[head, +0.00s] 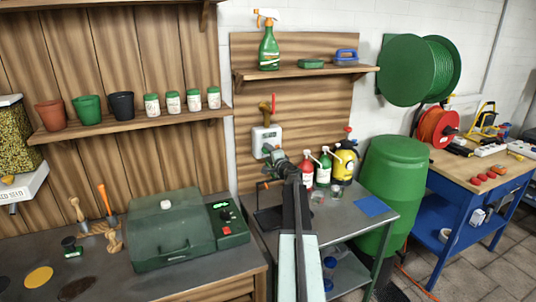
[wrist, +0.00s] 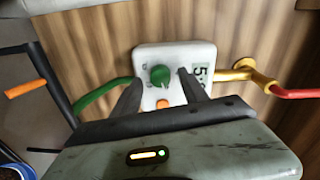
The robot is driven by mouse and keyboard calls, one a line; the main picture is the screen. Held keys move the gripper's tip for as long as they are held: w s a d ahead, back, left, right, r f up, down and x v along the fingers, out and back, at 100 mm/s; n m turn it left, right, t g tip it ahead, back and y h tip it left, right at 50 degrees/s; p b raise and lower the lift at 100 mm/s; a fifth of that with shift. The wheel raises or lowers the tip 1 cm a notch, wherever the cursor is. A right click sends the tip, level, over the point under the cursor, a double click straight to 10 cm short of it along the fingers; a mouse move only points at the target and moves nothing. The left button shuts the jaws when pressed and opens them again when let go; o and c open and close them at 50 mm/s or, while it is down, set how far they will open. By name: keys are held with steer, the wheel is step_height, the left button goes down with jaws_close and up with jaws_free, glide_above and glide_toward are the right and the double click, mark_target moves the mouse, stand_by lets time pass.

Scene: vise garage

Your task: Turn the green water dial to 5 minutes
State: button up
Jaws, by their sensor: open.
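The white water timer box (wrist: 174,60) is mounted on the wood-panelled wall, and it also shows in the head view (head: 264,134). Its green dial (wrist: 160,75) is round with a raised grip and faces my wrist camera. A display (wrist: 200,73) to the right of the dial shows a 5; the rest is partly covered by my right finger. An orange button (wrist: 162,103) sits below the dial. My gripper (wrist: 157,80) is open, with one finger on each side of the dial. I cannot tell whether either finger touches it. The gripper holds nothing.
A brass tap (wrist: 248,76) with a red handle (wrist: 298,93) is right of the timer, and a green hose (wrist: 98,95) runs left. A shelf (head: 305,72) hangs above.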

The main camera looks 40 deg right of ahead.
steer(key=v, duration=0.7)
